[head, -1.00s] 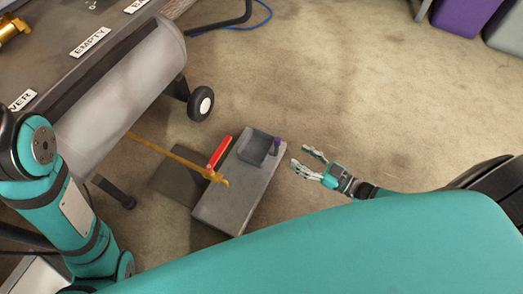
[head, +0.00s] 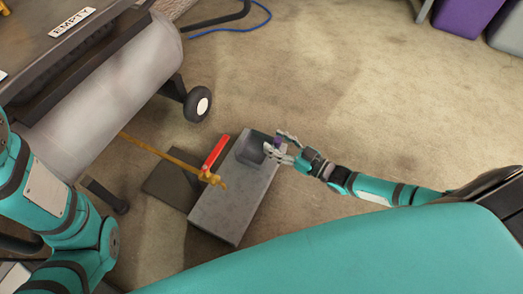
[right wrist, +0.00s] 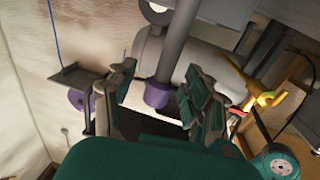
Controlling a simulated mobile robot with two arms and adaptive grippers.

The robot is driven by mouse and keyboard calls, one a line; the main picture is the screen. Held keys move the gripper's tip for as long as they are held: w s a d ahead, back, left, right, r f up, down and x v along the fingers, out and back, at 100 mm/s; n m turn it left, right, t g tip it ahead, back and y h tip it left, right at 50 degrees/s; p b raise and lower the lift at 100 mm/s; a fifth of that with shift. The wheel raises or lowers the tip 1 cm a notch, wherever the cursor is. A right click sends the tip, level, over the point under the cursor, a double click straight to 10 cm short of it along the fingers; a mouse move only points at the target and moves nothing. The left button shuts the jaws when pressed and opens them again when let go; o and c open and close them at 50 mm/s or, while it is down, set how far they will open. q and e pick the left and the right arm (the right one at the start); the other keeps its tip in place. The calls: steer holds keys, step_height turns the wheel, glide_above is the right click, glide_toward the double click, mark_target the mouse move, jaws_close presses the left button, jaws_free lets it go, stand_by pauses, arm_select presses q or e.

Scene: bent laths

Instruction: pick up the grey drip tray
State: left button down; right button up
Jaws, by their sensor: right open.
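The grey drip tray (head: 249,147) looks like a small open box at the far end of a long grey block on the floor. A small purple part (head: 277,142) shows at its right edge. My right gripper (head: 275,146) is open at this edge, its fingers on either side of the purple part and partly hiding it. In the right wrist view a grey bar with a purple end (right wrist: 158,94) stands between the open fingers. I cannot tell whether they touch it. My left arm comes in at the left; its gripper is not in view.
A yellow tap with a red lever (head: 214,153) reaches over the long grey block (head: 225,212), left of the tray. The grey boiler cylinder (head: 110,90) and a wheel (head: 197,104) stand at the left.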

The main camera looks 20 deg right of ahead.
jaws_close()
